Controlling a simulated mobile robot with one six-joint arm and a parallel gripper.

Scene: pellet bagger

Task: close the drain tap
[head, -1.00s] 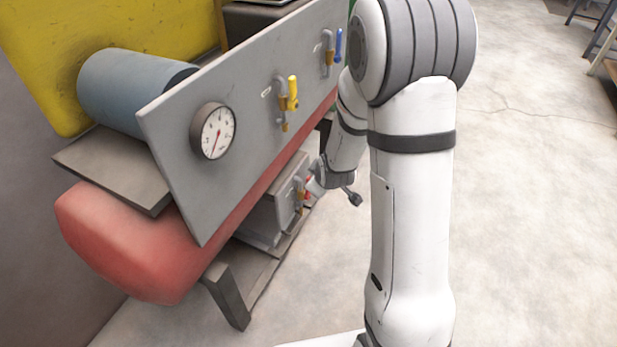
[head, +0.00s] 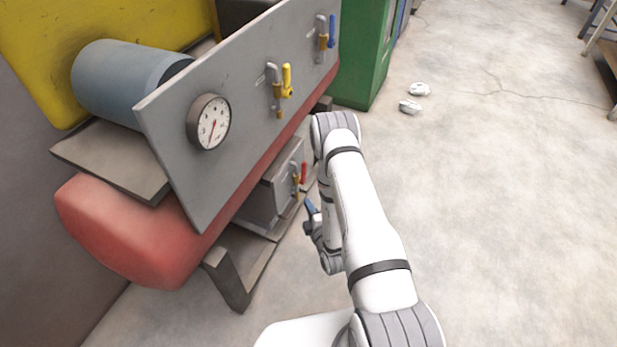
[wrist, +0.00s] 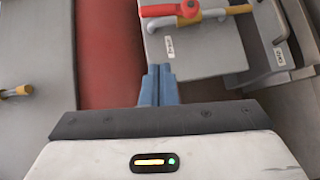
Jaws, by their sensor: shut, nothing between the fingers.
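A tap with a red lever handle (head: 303,172) and a brass body (head: 296,184) is on the grey box under the red beam. In the wrist view its red handle (wrist: 168,10) is at the top, running roughly along the grey pipe. A small white label (wrist: 169,46) sits beside it; I cannot read it surely. My gripper (head: 310,207) is low, in front of and below the tap, apart from it. In the wrist view its blue fingers (wrist: 159,80) are together and empty, pointing toward the box just below the tap.
The grey panel above carries a dial gauge (head: 209,122), a yellow-handled tap (head: 286,80) and a blue-handled tap (head: 331,31). The red beam (head: 135,235) and a metal leg (head: 229,283) stand close on the left. A green cabinet (head: 362,55) is behind. The floor to the right is open.

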